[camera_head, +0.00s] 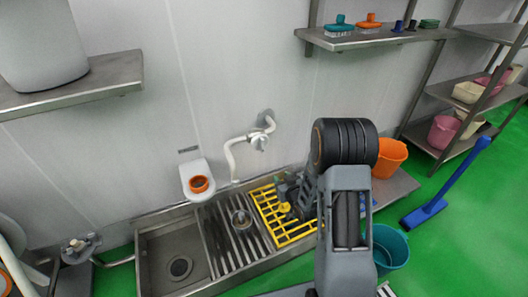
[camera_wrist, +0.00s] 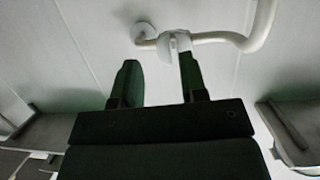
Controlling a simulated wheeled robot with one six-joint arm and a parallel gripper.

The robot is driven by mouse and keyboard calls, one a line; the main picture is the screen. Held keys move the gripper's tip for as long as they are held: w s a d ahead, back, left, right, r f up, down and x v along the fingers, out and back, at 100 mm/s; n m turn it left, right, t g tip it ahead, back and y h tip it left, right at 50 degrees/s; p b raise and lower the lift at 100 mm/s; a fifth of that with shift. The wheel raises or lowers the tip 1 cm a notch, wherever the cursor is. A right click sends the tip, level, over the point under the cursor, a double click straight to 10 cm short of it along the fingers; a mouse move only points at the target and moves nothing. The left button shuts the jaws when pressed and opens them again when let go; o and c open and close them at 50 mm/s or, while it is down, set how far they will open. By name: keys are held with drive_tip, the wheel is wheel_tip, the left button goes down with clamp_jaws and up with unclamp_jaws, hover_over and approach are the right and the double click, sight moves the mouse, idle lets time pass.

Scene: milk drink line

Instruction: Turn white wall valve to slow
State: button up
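The white wall valve (camera_head: 258,140) sits on a curved white pipe that comes out of a round grey flange on the wall, above the sink. It also shows in the wrist view, with its small white handle (camera_wrist: 175,43) at top centre. My gripper (camera_wrist: 159,62) is open, with its two dark fingers apart and nothing between them. The right fingertip overlaps the lower edge of the valve in the wrist view; I cannot tell whether they touch. In the head view my gripper (camera_head: 284,193) shows low and right of the valve, partly hidden by my arm.
A steel sink (camera_head: 144,275) with a yellow rack (camera_head: 268,214) lies below. A white wall fixture with an orange ring (camera_head: 198,184) is left of the valve. A steel shelf (camera_head: 350,43) hangs above right. Orange (camera_head: 391,155) and teal buckets (camera_head: 389,240) stand right.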

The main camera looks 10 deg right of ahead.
sight(263, 145)
wheel_tip(263, 145, up, 5)
drive_tip(key=w+a+t+y, duration=0.1)
drive_tip(key=t, duration=0.2)
drive_tip(key=w+a, duration=0.1)
drive_tip(key=w, duration=0.3)
drive_tip(key=w+b, duration=0.1)
drive_tip(key=w, duration=0.3)
drive_tip(key=w+a+b, duration=0.1)
drive_tip(key=w, duration=0.4)
drive_tip(key=shift+w+a, duration=0.1)
drive_tip(key=shift+a, duration=0.25)
drive_tip(key=shift+c, duration=0.3)
clamp_jaws()
